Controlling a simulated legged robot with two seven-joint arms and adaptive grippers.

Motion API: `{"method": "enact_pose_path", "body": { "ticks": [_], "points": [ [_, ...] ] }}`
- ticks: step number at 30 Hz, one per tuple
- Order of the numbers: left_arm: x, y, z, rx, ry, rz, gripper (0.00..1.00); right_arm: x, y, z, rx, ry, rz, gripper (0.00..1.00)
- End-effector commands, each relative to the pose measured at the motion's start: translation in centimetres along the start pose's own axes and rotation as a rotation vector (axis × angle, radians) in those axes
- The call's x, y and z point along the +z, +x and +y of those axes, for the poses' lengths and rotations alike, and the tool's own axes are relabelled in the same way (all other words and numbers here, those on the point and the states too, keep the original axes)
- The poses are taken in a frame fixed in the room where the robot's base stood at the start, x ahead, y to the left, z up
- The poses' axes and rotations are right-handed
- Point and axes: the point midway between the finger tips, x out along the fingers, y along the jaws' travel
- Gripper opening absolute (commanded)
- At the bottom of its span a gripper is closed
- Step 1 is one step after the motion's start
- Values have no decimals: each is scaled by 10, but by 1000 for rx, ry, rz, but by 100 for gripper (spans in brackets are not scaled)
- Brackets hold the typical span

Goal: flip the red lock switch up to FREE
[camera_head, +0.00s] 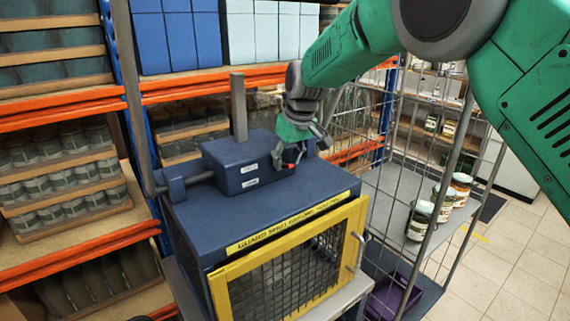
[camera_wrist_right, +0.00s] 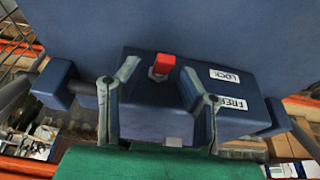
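The red lock switch (camera_head: 289,166) is on the end of a dark blue box (camera_head: 225,160) on top of the guarded machine. In the right wrist view the red lever (camera_wrist_right: 165,62) tilts toward the LOCK label (camera_wrist_right: 224,76), away from the FREE label (camera_wrist_right: 235,103). In the head view this is downward. My right gripper (camera_head: 302,146) is at the box's end, right by the switch. In the wrist view its two fingers (camera_wrist_right: 157,80) are apart, one on each side of the switch, with nothing gripped. Contact with the lever cannot be told. My left gripper is out of view.
A yellow-framed mesh guard (camera_head: 218,298) forms the machine's front. Jar racks (camera_head: 65,185) fill the left.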

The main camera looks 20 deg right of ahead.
Motion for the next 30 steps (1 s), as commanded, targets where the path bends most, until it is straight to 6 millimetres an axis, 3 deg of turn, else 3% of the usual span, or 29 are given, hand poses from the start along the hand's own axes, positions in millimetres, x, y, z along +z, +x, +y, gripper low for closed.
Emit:
{"method": "enact_pose_path", "body": {
  "ticks": [9,15,30],
  "points": [
    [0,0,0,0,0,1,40,-2,-68,0,0,0,3,34],
    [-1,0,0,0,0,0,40,-2,-96,0,0,1,1,34],
    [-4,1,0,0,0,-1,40,-2,-104,0,0,0,-2,34]
  ]
}}
